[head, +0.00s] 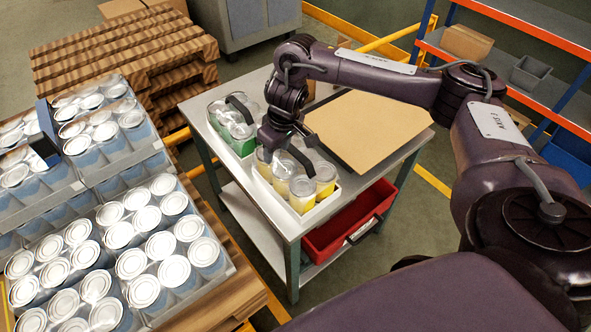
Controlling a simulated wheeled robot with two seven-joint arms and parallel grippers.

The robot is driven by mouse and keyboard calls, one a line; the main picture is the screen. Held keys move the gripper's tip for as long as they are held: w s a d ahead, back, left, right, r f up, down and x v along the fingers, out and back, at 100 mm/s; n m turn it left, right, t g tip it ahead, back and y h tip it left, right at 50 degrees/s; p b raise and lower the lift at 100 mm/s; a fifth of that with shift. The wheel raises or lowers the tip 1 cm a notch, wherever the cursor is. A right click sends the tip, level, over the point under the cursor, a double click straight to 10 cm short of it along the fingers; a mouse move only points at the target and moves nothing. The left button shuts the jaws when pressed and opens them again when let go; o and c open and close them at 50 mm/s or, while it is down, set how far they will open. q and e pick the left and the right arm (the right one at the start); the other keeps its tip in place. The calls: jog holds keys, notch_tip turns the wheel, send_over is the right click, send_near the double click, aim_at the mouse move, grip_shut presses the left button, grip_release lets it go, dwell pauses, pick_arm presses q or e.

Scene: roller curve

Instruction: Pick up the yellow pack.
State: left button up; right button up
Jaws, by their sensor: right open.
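The yellow pack (303,203) is a white tray of several cans with yellow lower bands, on the near part of the small table's top. A dark curved shape, which looks like its carry handle, rises over the cans. My right gripper (281,148) is open and points down right at the top of the yellow pack, by this shape. I cannot tell whether its fingers touch or straddle the handle. The gripper hides part of the pack's far cans. My left gripper is not in view.
A green pack (243,147) with a dark handle stands just behind the yellow one. A cardboard sheet (370,128) lies on the table (200,112). A red bin (345,222) sits below. Trays of cans (125,250) fill the left; shelving (530,60) stands at right.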

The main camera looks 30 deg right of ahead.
aim_at(295, 151)
jog(key=d, duration=0.1)
jog(key=d+r+m, duration=0.1)
jog(key=d, duration=0.1)
jog(key=d+r+m, duration=0.1)
jog(key=d, duration=0.1)
jog(key=shift+s+r+g+h, duration=0.15)
jog(key=shift+s+g+h, duration=0.15)
jog(key=shift+s+d, duration=0.15)
jog(key=shift+d, duration=0.1)
jog(key=shift+f, duration=0.55)
jog(key=f, duration=0.1)
jog(key=f+p, duration=0.1)
jog(key=f, duration=0.1)
jog(key=f+p, duration=0.1)
jog(key=f, duration=0.1)
jog(key=shift+w+f, duration=0.15)
jog(key=shift+w, duration=0.2)
jog(key=shift+w+f, duration=0.1)
jog(key=shift+f, duration=0.45)
grip_shut()
jog(key=shift+r, duration=0.1)
jog(key=shift+w, duration=0.15)
